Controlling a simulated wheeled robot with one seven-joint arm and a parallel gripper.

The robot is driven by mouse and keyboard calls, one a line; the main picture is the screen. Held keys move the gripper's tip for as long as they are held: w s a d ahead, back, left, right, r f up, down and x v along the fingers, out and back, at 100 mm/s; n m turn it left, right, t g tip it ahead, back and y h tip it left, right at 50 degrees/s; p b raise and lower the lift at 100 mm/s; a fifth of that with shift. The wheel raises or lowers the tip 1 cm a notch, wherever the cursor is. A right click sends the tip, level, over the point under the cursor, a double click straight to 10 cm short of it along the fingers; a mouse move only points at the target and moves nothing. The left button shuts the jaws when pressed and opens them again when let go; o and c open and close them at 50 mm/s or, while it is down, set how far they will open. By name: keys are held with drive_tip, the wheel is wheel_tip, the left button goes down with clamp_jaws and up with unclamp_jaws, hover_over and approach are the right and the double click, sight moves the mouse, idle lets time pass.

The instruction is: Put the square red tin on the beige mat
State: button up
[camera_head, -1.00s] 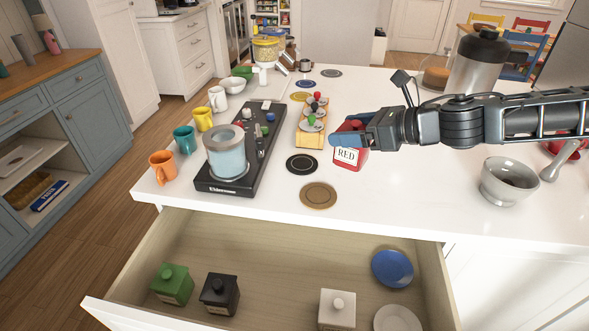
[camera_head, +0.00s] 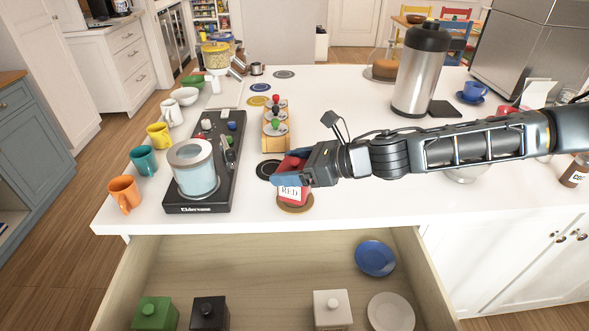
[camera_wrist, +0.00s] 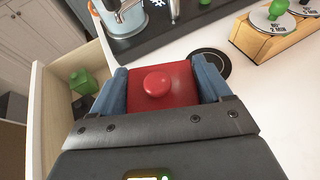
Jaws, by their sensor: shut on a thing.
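The square red tin (camera_head: 293,193), with a label reading RED, is between the blue fingers of my gripper (camera_head: 294,170). In the wrist view the tin's red lid and round knob (camera_wrist: 157,84) show, with a finger of my gripper (camera_wrist: 160,90) on each side. The round beige mat (camera_head: 296,208) lies on the white counter near its front edge. The tin is over this mat and covers most of it; I cannot tell whether it touches. The tin looks upright. The mat is hidden in the wrist view.
A black mat (camera_head: 267,170) lies just behind the tin. A wooden rack (camera_head: 275,138) with colored knobs stands behind that. The open drawer (camera_head: 270,260) below holds tins and plates.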

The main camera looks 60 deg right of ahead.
drive_tip(key=shift+f, duration=0.65)
drive_tip(key=o, duration=1.1)
drive_tip(key=shift+f, duration=0.1)
drive_tip(key=shift+o, duration=0.2)
drive_tip(key=b+v, duration=0.1)
drive_tip(key=v, duration=1.1)
drive_tip(key=shift+b, duration=0.4)
